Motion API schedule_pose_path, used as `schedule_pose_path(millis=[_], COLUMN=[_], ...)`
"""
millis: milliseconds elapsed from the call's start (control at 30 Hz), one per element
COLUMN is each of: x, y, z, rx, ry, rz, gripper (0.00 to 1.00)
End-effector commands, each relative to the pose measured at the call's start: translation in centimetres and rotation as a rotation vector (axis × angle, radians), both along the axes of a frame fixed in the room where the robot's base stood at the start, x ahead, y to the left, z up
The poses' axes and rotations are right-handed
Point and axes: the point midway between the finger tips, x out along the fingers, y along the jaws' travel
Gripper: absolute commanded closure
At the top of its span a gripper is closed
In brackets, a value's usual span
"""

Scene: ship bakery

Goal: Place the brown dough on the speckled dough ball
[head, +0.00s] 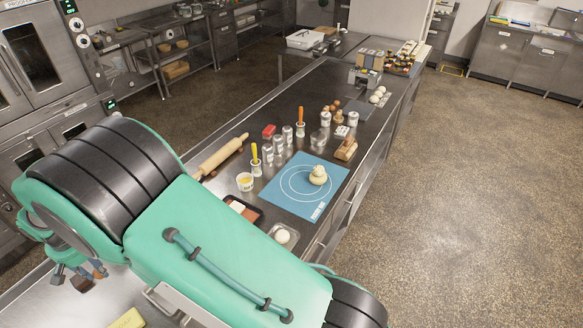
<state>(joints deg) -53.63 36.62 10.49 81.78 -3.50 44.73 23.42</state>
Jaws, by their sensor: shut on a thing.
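My gripper (78,272) shows small at the lower left, partly behind my arm. It is shut on a small brown piece (80,284), which looks like the brown dough. It is held in the air, well to the left of the blue mat (285,208). On the mat, inside the printed circles, sits a pale dough ball (317,180) with a smaller pale piece on top. This looks like the speckled dough ball, but the speckles are too small to make out. The gripper is far from it and not touching it.
A white ball sits in a clear tray (292,231) near the mat. A rolling pin (222,155), a yellow-filled cup (245,181), shakers, upright handled tools and a wooden block (346,149) stand around the mat. The mat's front part is clear.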

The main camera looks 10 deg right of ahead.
Motion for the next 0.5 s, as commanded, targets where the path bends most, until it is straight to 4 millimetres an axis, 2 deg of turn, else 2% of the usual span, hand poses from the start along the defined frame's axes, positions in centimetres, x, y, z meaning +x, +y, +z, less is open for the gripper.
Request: schedule_pose_path(millis=[167,267,500], x=[2.8,5.0,10.5], y=[-3.0,-5.5,-13.2], z=[0.3,0.5,1.0], rx=[0.000,0.000,0.000], ry=[0.001,0.001,0.004], rz=[-0.054,-0.098,-0.225], gripper=[0.93,0.93,0.93])
